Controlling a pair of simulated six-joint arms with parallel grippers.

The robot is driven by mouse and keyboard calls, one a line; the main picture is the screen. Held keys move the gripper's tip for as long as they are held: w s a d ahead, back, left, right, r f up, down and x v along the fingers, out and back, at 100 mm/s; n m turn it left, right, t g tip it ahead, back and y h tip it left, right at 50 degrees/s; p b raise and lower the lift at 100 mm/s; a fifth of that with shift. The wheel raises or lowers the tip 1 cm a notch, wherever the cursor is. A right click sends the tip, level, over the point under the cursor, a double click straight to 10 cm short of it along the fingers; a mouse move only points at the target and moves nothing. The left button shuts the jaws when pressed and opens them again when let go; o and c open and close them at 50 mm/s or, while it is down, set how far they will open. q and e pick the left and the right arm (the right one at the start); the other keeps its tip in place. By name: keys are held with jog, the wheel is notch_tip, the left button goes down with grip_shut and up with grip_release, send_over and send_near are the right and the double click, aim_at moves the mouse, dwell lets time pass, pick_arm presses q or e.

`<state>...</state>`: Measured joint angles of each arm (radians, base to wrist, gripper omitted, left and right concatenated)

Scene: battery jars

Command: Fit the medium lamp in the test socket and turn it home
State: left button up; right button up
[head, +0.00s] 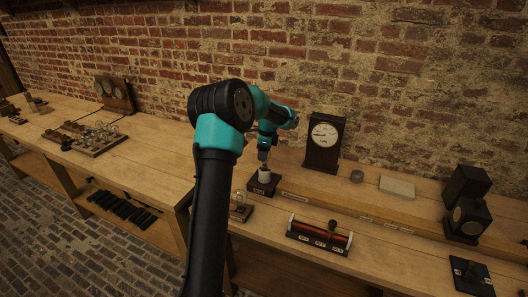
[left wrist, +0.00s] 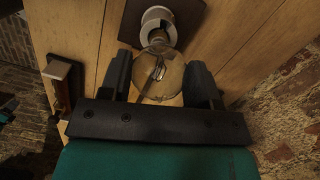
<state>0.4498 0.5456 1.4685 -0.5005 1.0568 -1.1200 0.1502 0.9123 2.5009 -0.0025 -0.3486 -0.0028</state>
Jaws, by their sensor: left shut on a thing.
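The lamp (left wrist: 158,76), a clear glass bulb, is between the two fingers of my left gripper (left wrist: 163,88) in the left wrist view. Its base end points at the white ring of the test socket (left wrist: 158,14), which stands on a dark block. The base overlaps the ring in this view; I cannot tell how deep it sits. In the head view my left gripper (head: 263,152) is shut on the lamp, directly above the white socket (head: 264,173) on its dark base (head: 262,187). My right gripper is not in view.
A dial meter (head: 323,143) stands behind and right of the socket. A small lamp stand (head: 241,211) and a red-coil resistor (head: 319,236) are in front. A tray of several bulbs (head: 96,150) is on the left bench. Dark boxes (head: 467,217) stand far right.

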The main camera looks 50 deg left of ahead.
pick_arm(q)
jog(key=shift+f, duration=0.75)
dwell(1.1)
jog(key=m, duration=0.6)
jog(key=shift+t, duration=0.3)
jog(key=shift+m, duration=0.5)
jog(key=m, duration=0.5)
jog(key=shift+w+m+t, duration=0.1)
jog(key=shift+m+t, duration=0.2)
jog(key=shift+t, duration=0.1)
jog(key=shift+m, duration=0.3)
jog(key=m, duration=0.5)
jog(key=shift+t, duration=0.3)
